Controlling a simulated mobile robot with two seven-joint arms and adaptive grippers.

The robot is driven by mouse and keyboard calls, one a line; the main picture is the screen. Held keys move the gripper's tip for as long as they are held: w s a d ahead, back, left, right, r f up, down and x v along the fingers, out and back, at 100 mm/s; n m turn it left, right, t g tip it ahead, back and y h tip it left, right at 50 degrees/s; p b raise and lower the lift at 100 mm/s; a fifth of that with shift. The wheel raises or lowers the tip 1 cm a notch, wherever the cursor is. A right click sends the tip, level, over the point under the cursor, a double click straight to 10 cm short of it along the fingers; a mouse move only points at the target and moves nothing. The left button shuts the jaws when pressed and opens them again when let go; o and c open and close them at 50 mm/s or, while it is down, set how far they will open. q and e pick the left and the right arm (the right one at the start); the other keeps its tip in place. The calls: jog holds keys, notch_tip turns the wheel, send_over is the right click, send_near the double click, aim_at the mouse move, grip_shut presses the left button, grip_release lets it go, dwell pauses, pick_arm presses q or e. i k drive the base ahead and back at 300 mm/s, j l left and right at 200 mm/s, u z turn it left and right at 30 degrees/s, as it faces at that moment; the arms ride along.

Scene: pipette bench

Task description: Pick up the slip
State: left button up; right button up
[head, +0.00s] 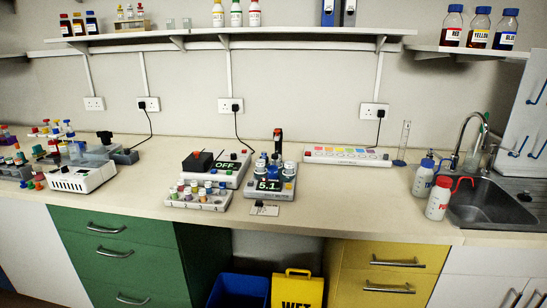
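A small pale card (266,211), which looks like the slip, lies flat on the bench near the front edge, just in front of the device reading 5.1 (268,186). A small dark object sits at its upper left part; I cannot tell what it is. Any writing on the card is too small to read. Neither of my grippers shows in the head view.
A rack of small capped vials (198,197) stands left of the card, with a device reading OFF (222,168) behind. The bench right of the card is clear up to the wash bottles (438,198) and sink (490,203). Drawers (388,262) lie below.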

aim_at(259, 207)
jog(key=i+j+z, duration=0.1)
jog(key=i+j, duration=0.2)
jog(key=i+j+z, duration=0.1)
jog(key=i+j, duration=0.15)
jog(key=j, duration=0.25)
jog(key=i+j+z, duration=0.1)
jog(key=i+j, duration=0.15)
jog(key=j, duration=0.2)
